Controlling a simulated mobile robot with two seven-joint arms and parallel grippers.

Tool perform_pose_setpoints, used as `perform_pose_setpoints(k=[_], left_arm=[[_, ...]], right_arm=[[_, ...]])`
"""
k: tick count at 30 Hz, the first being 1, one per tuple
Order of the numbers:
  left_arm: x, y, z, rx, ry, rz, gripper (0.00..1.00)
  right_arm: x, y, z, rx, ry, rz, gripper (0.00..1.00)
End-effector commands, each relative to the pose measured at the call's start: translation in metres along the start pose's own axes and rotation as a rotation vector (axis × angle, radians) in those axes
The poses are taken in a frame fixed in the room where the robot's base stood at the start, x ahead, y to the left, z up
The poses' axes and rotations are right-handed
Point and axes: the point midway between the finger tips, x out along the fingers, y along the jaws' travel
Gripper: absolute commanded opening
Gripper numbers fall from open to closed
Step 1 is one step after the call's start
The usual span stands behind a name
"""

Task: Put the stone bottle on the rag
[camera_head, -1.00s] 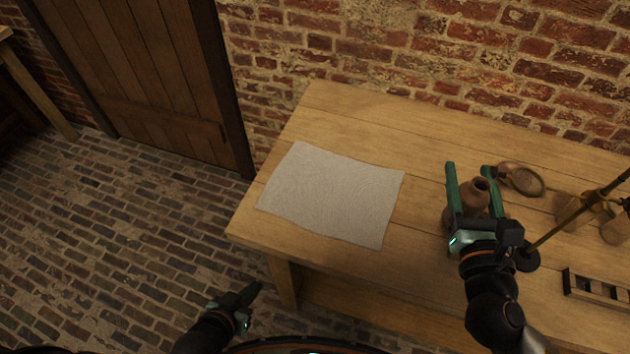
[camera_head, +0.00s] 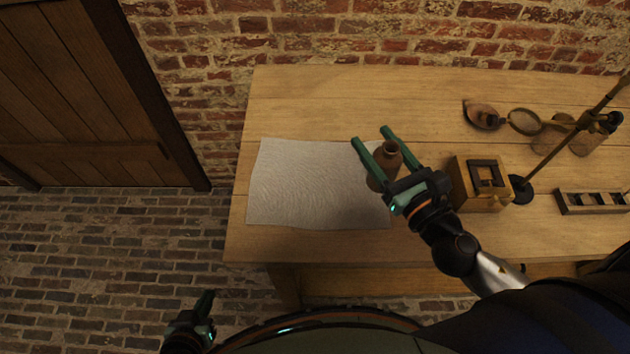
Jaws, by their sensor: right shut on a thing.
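The rag (camera_head: 300,185) is a pale grey-white cloth lying flat on the left part of the wooden table. The stone bottle (camera_head: 388,158) is brown with a narrow open neck. My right gripper (camera_head: 372,138) is shut on it, with one green finger on each side. They are at the right edge of the rag, and the bottle's lower part is partly hidden by the gripper. I cannot tell whether its base is above or touching the cloth. My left gripper (camera_head: 207,302) is low at the left, in front of the table, away from the rag; its jaw opening is not clear.
A wooden block with a dark square frame (camera_head: 482,182) stands right of my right gripper. Further right are a magnifier stand (camera_head: 523,122), jars (camera_head: 585,140) and a slotted wooden rack (camera_head: 592,202). The table (camera_head: 330,100) is clear behind the rag.

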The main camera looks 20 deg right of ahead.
Motion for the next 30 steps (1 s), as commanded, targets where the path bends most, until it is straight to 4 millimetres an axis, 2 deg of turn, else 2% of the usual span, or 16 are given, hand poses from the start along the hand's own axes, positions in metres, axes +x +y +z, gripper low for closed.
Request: perform_pose_setpoints(k=[5,14,18,22,28,30], left_arm=[[-0.002,0.0,-0.002,0.0,0.0,0.0,0.0],[-0.003,0.001,-0.003,0.0,0.0,0.001,0.0],[0.01,0.0,0.01,0.0,0.002,0.001,0.0],[0.016,-0.001,0.018,0.0,-0.001,0.001,0.0],[0.021,-0.001,0.023,-0.001,-0.001,0.001,0.0],[0.026,-0.001,0.029,-0.001,-0.001,0.001,0.0]], right_arm=[[0.015,0.008,-0.01,0.0,0.001,0.014,0.0],[0.077,0.039,-0.042,0.001,0.0,0.012,0.0],[0.097,0.05,-0.074,0.001,0.004,0.013,0.0],[0.11,0.056,-0.089,-0.002,0.003,0.014,0.0],[0.119,0.06,-0.1,-0.001,0.003,0.013,0.0],[0.124,0.063,-0.111,-0.001,0.004,0.014,0.0]])
